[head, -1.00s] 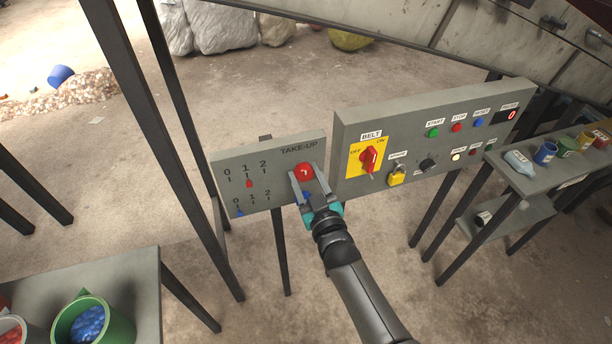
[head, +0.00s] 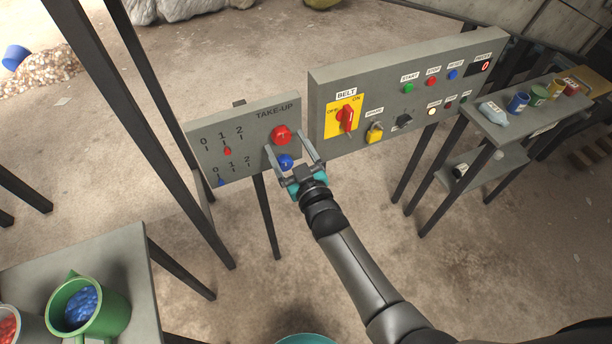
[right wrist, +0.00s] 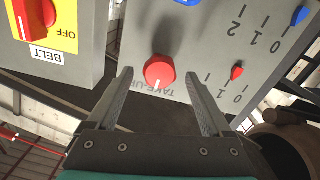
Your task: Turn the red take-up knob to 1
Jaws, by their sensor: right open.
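The red take-up knob (head: 281,134) is on the grey TAKE-UP panel (head: 205,130); it also shows in the right wrist view (right wrist: 159,70). In the head view the red pointer (head: 227,151) stands at the 1 mark of the upper scale. The blue knob (head: 286,161) is below the red one, and the blue pointer (head: 221,183) is near 0. My right gripper (head: 286,141) is open and empty in front of the panel. In the right wrist view the red knob appears between the fingertips, apart from both fingers. My left gripper is not in view.
A green bucket (head: 110,312) sits on a table at lower left.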

